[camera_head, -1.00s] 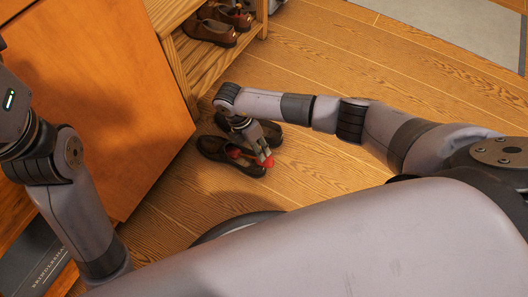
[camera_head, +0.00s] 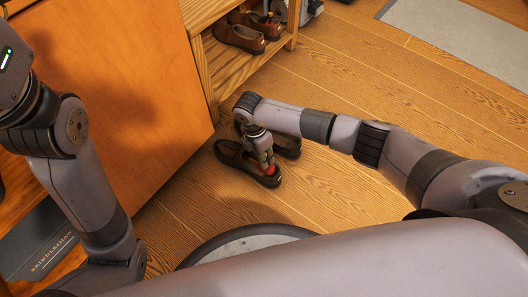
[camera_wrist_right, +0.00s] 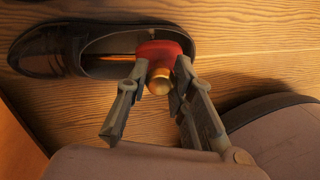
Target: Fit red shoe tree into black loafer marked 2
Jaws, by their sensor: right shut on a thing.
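A dark loafer (camera_head: 232,154) stands on the wood floor beside the orange cabinet; it also shows in the right wrist view (camera_wrist_right: 45,50), toe to the left. No number is readable on it. The red shoe tree (camera_head: 271,170) shows at the heel end of its opening. In the right wrist view its red heel block (camera_wrist_right: 165,48) sits at the heel, with a pale knob toward me and a thin rod running toward the toe. My right gripper (camera_wrist_right: 160,70) is shut on the shoe tree from above. My left gripper is out of the picture.
A second dark loafer (camera_head: 289,146) stands just behind the first. The orange cabinet (camera_head: 120,90) is close on the left. A wooden shelf (camera_head: 235,70) with brown shoes (camera_head: 238,37) is behind.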

